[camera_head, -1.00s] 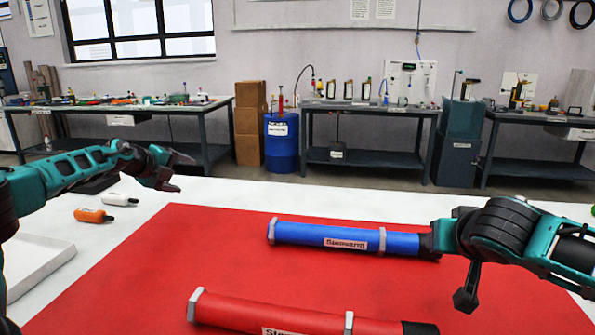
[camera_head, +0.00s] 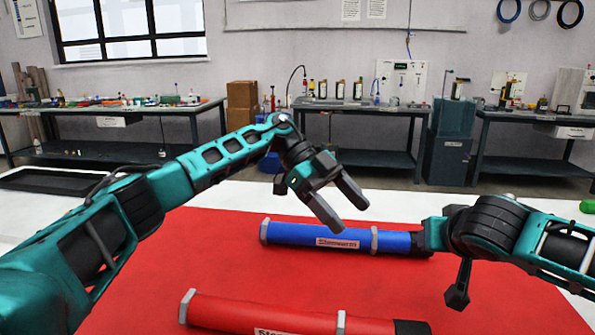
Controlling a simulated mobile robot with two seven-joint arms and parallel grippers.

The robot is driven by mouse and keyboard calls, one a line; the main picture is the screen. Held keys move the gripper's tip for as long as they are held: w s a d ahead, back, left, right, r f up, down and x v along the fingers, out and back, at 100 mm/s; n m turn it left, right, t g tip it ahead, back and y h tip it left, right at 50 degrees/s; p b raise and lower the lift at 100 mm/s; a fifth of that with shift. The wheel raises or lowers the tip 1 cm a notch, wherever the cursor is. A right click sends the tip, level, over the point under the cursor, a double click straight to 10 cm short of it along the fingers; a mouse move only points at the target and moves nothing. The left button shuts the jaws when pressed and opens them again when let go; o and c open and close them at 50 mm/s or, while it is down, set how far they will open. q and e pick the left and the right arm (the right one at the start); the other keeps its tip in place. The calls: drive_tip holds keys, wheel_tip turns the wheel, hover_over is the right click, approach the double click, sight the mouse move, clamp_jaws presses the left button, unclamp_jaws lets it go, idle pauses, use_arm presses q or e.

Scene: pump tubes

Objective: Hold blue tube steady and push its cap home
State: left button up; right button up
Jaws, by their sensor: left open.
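The blue tube (camera_head: 300,235) lies on its side on the red mat (camera_head: 215,262), with grey hex rings, a white label and a dark right end. I cannot tell a separate cap on it. My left gripper (camera_head: 350,217) is open and empty, its two fingers pointing down to the right above and in front of the tube's middle. It hides part of the tube's upper edge. My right gripper (camera_head: 430,236) is at the tube's dark right end. Its fingers do not show clearly, so I cannot tell whether they grip it.
A red tube (camera_head: 255,312) with grey rings lies on the mat nearer to me, partly cut off by the frame. A dark tray (camera_head: 45,180) is at the left of the white table. The mat between the two tubes is clear.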

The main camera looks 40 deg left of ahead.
use_arm(q)
drive_tip(key=w+a+n+y, duration=0.2)
drive_tip(key=a+n+y, duration=0.1)
drive_tip(key=a+y, duration=0.25)
drive_tip(key=n+y, duration=0.4)
drive_tip(key=y, duration=0.1)
approach(297, 225)
drive_tip(key=f, duration=1)
drive_tip(key=shift+s+f, duration=0.1)
drive_tip(key=shift+s, duration=0.1)
drive_tip(key=shift+d, duration=0.1)
drive_tip(key=c, duration=1.4)
